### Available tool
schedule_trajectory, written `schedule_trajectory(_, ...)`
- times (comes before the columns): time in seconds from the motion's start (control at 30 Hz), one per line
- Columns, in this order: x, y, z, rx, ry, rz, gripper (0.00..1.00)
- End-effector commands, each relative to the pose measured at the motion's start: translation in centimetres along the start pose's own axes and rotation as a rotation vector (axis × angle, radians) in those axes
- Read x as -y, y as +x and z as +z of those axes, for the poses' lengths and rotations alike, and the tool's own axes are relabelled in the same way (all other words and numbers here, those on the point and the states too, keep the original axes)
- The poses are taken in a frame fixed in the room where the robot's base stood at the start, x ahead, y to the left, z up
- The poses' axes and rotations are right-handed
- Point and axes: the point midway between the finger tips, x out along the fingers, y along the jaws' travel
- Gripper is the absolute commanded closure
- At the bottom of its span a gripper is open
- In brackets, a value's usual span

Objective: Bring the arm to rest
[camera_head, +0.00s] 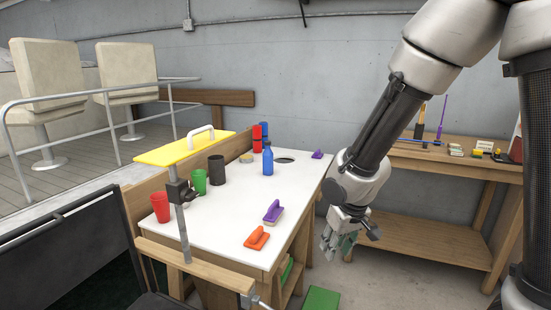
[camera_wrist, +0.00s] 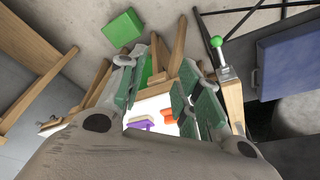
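My gripper (camera_head: 336,250) hangs at the end of my bent arm, to the right of the white-topped table (camera_head: 215,223) and clear of it, pointing down. The wrist view shows my gripper (camera_wrist: 157,80) with its green-padded fingers apart. Nothing is held between them. Through the gap I see part of the tabletop with a purple brush-like block (camera_wrist: 138,125) and an orange one (camera_wrist: 166,116), both lying beyond the fingers.
The table carries a blue bottle (camera_head: 267,159), red cup (camera_head: 160,207), green cup (camera_head: 199,181) and dark cup (camera_head: 216,169). A wooden shelf bench (camera_head: 425,221) stands behind my gripper. A green block (camera_head: 321,299) lies on the floor. A metal railing (camera_head: 60,98) runs at left.

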Motion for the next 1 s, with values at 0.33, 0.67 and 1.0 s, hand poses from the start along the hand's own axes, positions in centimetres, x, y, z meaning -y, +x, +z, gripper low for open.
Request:
schedule_trajectory(0.33, -9.5, -17.1, 13.6, 0.184, 0.101, 0.046, 0.66)
schedule_trajectory(0.67, -12.6, -24.7, 16.9, -0.099, 0.333, 0.111, 0.66)
schedule_trajectory(1.0, -13.2, -25.2, 17.4, -0.117, 0.367, 0.126, 0.66)
